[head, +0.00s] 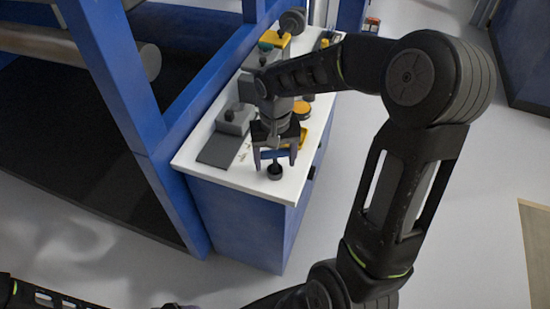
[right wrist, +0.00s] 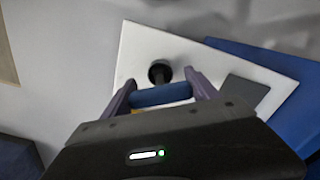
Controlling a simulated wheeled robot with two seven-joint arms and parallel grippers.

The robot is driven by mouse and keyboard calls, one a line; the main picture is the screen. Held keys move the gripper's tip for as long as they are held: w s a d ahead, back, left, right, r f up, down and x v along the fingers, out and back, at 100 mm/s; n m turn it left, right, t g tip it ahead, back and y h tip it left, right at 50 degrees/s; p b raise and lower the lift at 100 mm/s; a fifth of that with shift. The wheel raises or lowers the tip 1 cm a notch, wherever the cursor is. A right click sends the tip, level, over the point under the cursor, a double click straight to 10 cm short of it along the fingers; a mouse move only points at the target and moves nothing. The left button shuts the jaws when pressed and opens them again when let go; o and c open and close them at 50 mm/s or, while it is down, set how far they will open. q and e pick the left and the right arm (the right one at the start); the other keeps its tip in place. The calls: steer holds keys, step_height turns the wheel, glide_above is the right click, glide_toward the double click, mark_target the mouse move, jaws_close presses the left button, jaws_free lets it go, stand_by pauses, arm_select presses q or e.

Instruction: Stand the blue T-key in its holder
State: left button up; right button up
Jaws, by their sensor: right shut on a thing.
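The blue T-key (head: 273,154) shows as a blue crossbar between the fingers of my right gripper (head: 276,160). The right gripper is shut on this bar, which also shows across the fingers in the right wrist view (right wrist: 160,95). The small round black holder (head: 275,173) stands near the front end of the white worktop, just below the bar in the head view. It shows just beyond the bar in the right wrist view (right wrist: 159,71). The key's shaft is mostly hidden, and I cannot tell whether it is inside the holder. My left gripper is out of view.
The white worktop (head: 205,168) tops a blue cabinet (head: 240,220). A dark grey flat pad (head: 220,150) lies left of the holder. A grey block with a black knob (head: 234,119) and yellow items (head: 303,108) stand farther back. A blue frame post (head: 120,70) rises at left.

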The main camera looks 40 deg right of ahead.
steer(key=shift+f, duration=0.15)
stand_by(0.3)
steer(key=o, duration=2)
steer(key=shift+o, duration=0.6)
steer(key=shift+r+p, duration=2.4)
steer(key=shift+r, duration=1.15)
